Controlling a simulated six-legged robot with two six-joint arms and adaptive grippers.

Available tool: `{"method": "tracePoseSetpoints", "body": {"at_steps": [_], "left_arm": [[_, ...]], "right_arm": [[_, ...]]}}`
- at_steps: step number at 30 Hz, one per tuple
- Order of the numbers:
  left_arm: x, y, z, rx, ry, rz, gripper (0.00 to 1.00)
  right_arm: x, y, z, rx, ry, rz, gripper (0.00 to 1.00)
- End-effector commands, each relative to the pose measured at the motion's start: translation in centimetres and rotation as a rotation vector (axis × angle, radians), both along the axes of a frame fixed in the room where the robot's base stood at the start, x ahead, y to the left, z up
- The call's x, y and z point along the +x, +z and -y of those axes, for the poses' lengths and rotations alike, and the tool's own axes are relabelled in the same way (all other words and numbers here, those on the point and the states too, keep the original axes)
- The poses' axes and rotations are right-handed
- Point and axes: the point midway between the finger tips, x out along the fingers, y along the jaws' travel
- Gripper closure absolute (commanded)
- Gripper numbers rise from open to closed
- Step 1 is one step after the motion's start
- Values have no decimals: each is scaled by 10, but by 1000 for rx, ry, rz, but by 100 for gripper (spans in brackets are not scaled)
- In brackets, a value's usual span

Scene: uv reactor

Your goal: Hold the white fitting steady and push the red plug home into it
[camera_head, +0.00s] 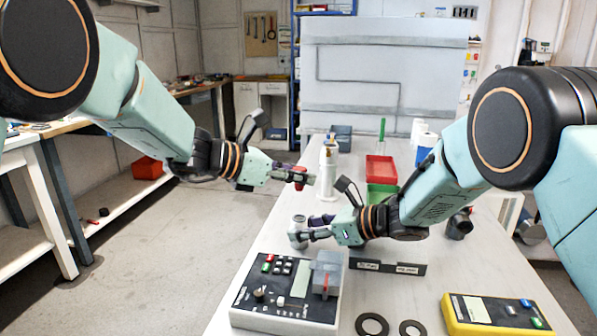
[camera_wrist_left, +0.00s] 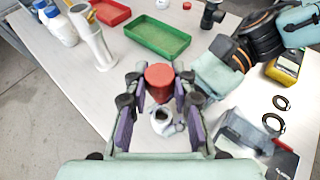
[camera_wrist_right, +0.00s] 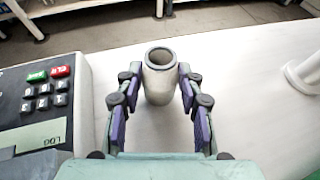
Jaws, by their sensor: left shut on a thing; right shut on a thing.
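The red plug (camera_head: 300,178) is in my left gripper (camera_head: 292,174), shut on it and held in the air above the bench. In the left wrist view the plug (camera_wrist_left: 160,76) sits between the fingertips. The white fitting (camera_head: 297,226) is a hollow, upright tube with an open round mouth. My right gripper (camera_head: 304,235) is shut around its sides, low near the bench. In the right wrist view the fitting (camera_wrist_right: 160,78) shows its empty mouth. The plug is above the fitting and apart from it.
A control box (camera_head: 262,317) with keys stands in front of the fitting. A white pedestal (camera_head: 327,172) stands behind it, near the left gripper. Red (camera_head: 381,170) and green (camera_head: 381,196) trays lie farther back. A yellow meter (camera_head: 495,315) and black rings (camera_head: 372,325) lie at front right.

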Motion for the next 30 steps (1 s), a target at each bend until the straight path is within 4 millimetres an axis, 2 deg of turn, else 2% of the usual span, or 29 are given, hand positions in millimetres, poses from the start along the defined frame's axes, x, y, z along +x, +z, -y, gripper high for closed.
{"method": "tracePoseSetpoints", "body": {"at_steps": [18,30], "left_arm": [[0,-48,0,0,-1,-2,91],[0,-54,0,-1,-1,-1,91]], "right_arm": [[0,0,0,1,0,0,94],[0,0,0,1,0,0,94]]}}
